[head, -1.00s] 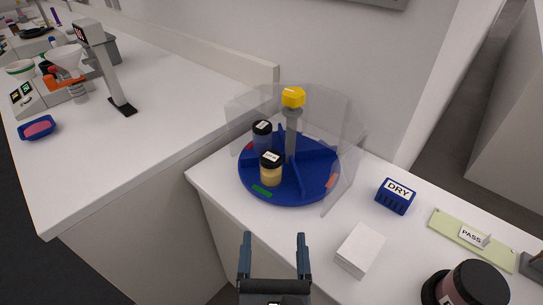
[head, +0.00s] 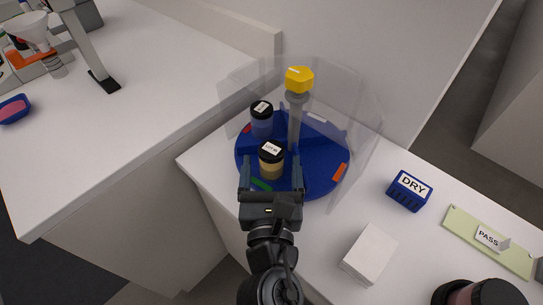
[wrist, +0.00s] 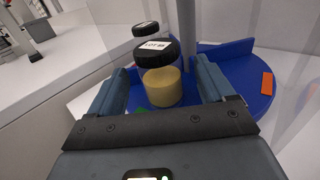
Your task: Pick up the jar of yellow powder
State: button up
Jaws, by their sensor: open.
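The jar of yellow powder (head: 271,164) has a black lid with a white label and stands upright on the blue turntable (head: 322,186). In the wrist view the jar (wrist: 163,88) shows between and beyond my fingers. My gripper (head: 271,172) is open, with its two fingers pointing at the jar from the near side. The wrist view shows the gripper (wrist: 164,88) empty, with a finger to either side of the jar's line. I cannot tell how far the fingertips reach along the jar.
A second black-lidded jar (head: 262,120) stands behind, in another section. A grey post with a yellow knob (head: 299,80) rises from the turntable, with a clear curved shield (head: 350,115) around the back. A blue DRY block (head: 409,191) and white box (head: 370,254) lie right.

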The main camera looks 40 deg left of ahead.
jog(key=shift+x, duration=1.3)
jog(key=shift+c, duration=0.4)
jog(key=c, duration=1)
jog(key=shift+r, duration=0.1)
